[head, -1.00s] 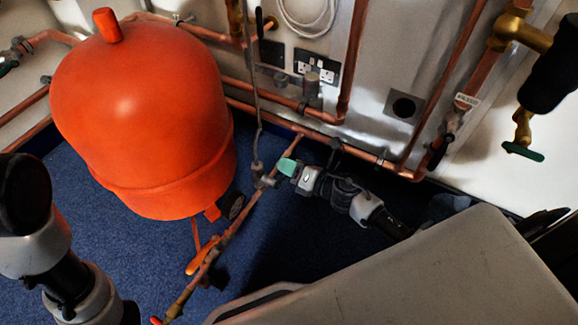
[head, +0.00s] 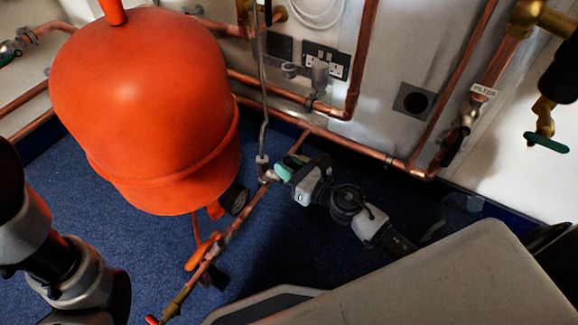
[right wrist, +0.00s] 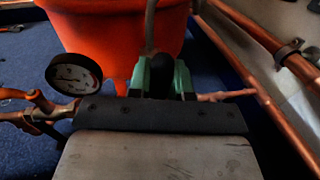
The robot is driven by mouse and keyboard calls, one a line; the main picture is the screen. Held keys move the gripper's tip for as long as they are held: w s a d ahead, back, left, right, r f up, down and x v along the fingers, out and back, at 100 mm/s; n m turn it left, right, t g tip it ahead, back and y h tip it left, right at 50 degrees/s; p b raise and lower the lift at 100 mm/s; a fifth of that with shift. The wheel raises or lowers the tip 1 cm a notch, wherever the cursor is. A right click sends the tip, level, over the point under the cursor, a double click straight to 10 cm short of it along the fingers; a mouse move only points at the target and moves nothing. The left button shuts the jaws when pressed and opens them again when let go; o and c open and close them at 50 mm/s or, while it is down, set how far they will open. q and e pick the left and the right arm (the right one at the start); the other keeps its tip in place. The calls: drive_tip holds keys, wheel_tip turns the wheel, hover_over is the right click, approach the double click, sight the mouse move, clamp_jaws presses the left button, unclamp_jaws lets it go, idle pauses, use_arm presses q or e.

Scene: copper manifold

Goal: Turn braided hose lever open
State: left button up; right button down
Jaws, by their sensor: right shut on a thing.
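The grey braided hose (head: 263,95) runs down beside the orange vessel to a small valve fitting (head: 268,176) on the copper pipe. It also shows in the right wrist view (right wrist: 150,24). My right gripper (head: 283,172) has green fingertips and is at this fitting, reaching in from the lower right. In the right wrist view its fingers (right wrist: 160,78) are shut on the dark braided hose lever (right wrist: 159,80), whose rounded end shows between them. The gripper hides the lever in the head view. Part of my left arm is at the left edge, but its gripper is out of view.
The orange vessel (head: 145,110) stands close to the left. A round gauge (head: 234,199) and an orange lever (head: 203,251) are near the lower pipe. Copper pipes (head: 330,142) run along the wall. Blue carpet (head: 90,220) is clear at left.

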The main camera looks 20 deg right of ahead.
drive_tip(key=shift+s+a+f+n, duration=0.1)
drive_tip(key=shift+s+a+n, duration=0.05)
drive_tip(key=shift+n, duration=0.25)
drive_tip(key=c, duration=1)
unclamp_jaws()
drive_tip(key=shift+c, duration=0.2)
drive_tip(key=b+v, duration=0.1)
drive_tip(key=v, duration=0.9)
drive_tip(key=shift+s+d, duration=0.25)
drive_tip(key=shift+s, duration=0.05)
